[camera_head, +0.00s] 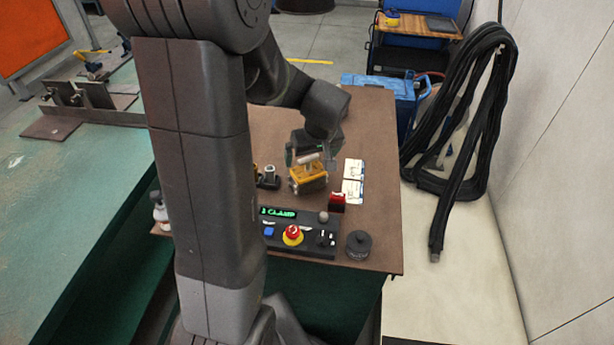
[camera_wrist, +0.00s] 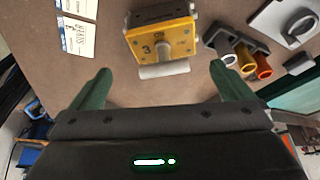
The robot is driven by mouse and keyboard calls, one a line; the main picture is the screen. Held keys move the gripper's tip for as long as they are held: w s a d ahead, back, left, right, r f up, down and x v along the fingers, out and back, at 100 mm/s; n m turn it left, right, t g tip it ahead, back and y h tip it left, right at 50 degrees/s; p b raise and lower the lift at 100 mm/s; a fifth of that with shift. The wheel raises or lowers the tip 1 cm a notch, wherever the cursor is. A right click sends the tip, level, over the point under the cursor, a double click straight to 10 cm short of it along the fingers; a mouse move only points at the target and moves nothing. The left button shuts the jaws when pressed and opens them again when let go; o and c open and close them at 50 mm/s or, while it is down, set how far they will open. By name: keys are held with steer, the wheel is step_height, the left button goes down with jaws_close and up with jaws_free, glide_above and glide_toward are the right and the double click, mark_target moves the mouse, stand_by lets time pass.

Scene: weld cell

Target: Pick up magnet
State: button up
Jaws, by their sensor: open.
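The magnet is a yellow block with a dark edge and a grey knob and bar, and it lies on the brown table (camera_head: 375,115). In the head view the magnet (camera_head: 310,183) sits just below my gripper (camera_head: 306,158), which partly covers it. In the wrist view the magnet (camera_wrist: 160,42) is at the top middle, its grey bar towards me. My gripper (camera_wrist: 155,85) is open, its two green fingers apart on either side below the magnet. Nothing is between the fingertips.
White cards (camera_head: 353,182) and a red item (camera_head: 337,200) lie right of the magnet. A control box (camera_head: 290,233) with a red button and a dark round pot (camera_head: 358,244) stand in front. A holder with coloured tubes (camera_wrist: 240,55) is close to the magnet.

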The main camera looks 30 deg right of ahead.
mark_target(309, 161)
steer(key=shift+w+f, duration=0.25)
steer(key=shift+f, duration=0.05)
steer(key=shift+a+f, duration=0.1)
steer(key=shift+f, duration=0.3)
steer(key=shift+x, duration=2.2)
steer(key=shift+a, duration=0.2)
steer(key=shift+c, duration=0.2)
steer(key=c, duration=1.5)
steer(key=shift+c, duration=1.3)
steer(key=shift+r, duration=0.1)
